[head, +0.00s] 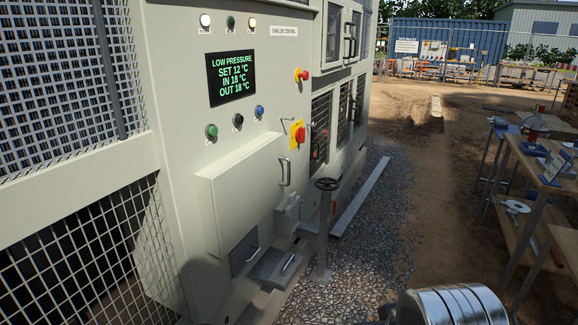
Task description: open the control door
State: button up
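The chiller's beige control panel (170,60) fills the left and middle of the head view. A raised beige door (237,205) sits low on it, below the buttons, and looks shut. An upright metal bar handle (285,172) is at the door's right edge. I take this for the control door; no label on it can be read. My gripper is not in view. A ribbed silver cylinder (450,305), seemingly part of my arm, shows at the bottom right, apart from the door. Nothing touches the handle.
A post with a black handwheel (327,184) stands just right of the door. A yellow-backed red switch (298,133) is above the handle. Small hatches (272,268) jut out below. Workbenches (540,160) stand at right. Gravel and dirt between are mostly clear.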

aim_at(243, 193)
jog(key=i, duration=1.05)
jog(key=u, duration=1.4)
